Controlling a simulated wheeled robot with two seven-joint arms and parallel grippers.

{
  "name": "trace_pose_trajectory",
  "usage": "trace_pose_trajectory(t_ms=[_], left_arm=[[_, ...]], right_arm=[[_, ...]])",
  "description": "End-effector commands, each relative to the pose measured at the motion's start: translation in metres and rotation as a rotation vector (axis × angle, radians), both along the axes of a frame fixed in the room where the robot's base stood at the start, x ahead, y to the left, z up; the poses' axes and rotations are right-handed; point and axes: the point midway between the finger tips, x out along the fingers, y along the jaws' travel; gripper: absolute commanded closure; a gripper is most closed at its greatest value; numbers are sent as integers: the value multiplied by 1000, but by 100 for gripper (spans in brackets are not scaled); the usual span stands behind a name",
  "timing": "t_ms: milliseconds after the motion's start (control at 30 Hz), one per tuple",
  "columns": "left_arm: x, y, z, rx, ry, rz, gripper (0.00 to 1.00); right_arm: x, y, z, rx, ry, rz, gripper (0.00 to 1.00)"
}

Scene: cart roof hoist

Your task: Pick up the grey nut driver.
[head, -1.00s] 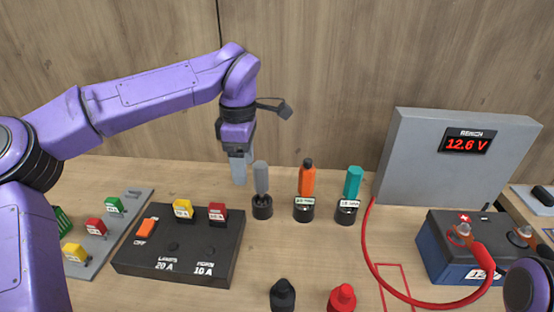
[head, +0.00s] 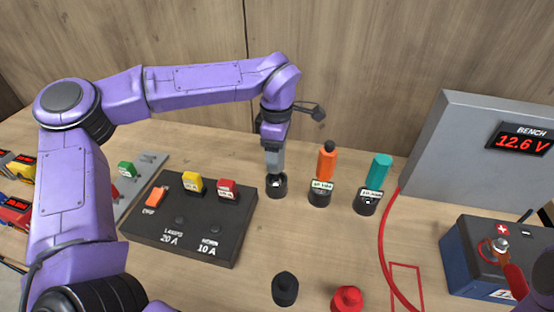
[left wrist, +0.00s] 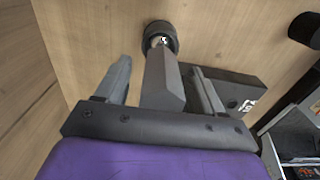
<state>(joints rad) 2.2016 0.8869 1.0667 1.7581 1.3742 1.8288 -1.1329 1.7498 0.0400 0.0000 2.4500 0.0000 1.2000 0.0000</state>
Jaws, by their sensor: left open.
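The grey nut driver (left wrist: 162,82) stands upright in a round black holder (left wrist: 160,38), its grey handle between the fingers of my left gripper (left wrist: 160,66) in the left wrist view. The fingers are open, one on each side of the handle, with a gap showing on both sides. In the head view my left gripper (head: 275,160) is right above the holder (head: 276,186) and mostly hides the driver. My right gripper is not in view.
An orange driver (head: 327,160) and a teal driver (head: 378,170) stand in labelled holders to the right. A black fuse box (head: 190,230) is at the left. Black (head: 285,289) and red (head: 346,299) caps stand in front. A battery (head: 480,260) is at right.

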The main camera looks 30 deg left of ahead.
Motion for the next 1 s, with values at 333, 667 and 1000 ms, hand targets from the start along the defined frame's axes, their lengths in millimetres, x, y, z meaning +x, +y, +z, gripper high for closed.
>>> trace_pose_trajectory(t_ms=[333,667,1000], left_arm=[[0,0,-6,-1,-1,1,55],[0,0,-5,0,-2,0,100],[1,0,50,0,-8,2,100]], right_arm=[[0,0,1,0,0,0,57],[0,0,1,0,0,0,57],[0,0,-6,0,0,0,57]])
